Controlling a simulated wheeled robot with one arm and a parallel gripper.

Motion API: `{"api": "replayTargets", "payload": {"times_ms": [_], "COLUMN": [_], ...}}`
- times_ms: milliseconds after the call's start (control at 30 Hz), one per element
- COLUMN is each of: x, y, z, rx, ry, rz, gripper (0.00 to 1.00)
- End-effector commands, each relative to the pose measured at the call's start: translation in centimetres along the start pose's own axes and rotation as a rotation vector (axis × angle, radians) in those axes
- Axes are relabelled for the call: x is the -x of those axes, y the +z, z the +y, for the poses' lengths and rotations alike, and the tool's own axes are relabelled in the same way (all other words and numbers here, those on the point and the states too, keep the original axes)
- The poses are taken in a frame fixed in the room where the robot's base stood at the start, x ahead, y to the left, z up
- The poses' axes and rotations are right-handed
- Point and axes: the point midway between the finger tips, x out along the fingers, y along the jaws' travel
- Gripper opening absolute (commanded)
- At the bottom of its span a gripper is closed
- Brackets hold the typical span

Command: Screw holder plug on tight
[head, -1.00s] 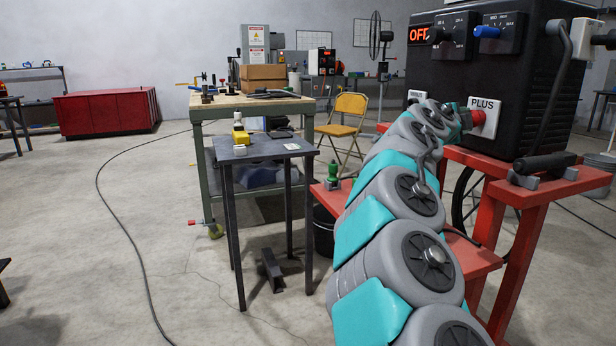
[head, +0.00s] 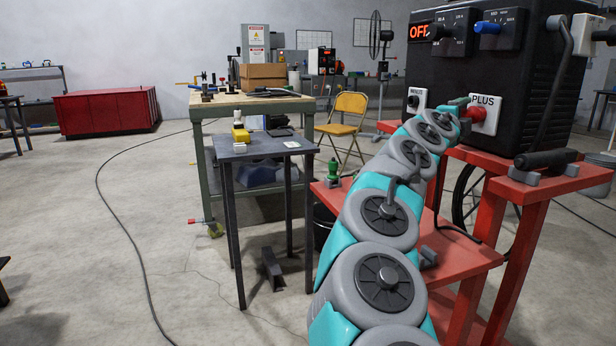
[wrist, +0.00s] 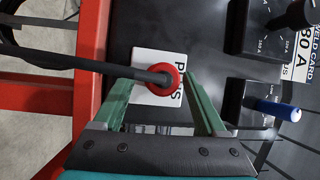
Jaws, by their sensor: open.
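The holder plug, with a red collar, sits in the PLUS socket of the black machine (head: 496,85) in the head view (head: 474,115). In the wrist view its red collar (wrist: 176,72) stands over the white PLUS plate (wrist: 146,62), and a dark cable or rod runs from it to the left. My gripper (wrist: 158,88) is open, with one green finger on each side of the plug. I cannot tell whether either finger touches it. In the head view my arm reaches up to the plug, and the gripper is small there.
The MINUS socket (head: 416,100) is left of PLUS. A dark side table (head: 262,147) stands left of the cart. Open floor lies further left.

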Motion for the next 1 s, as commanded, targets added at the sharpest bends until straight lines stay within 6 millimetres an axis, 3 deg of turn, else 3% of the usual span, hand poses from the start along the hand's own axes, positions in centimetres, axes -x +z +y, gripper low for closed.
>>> {"api": "replayTargets", "payload": {"times_ms": [600, 1000], "x": [5.6, 6.1], "y": [0.1, 0.0], "z": [0.3, 0.0], "rx": [-0.002, 0.000], "ry": [-0.001, 0.001], "rz": [-0.001, -0.001], "gripper": [0.74, 0.74]}}
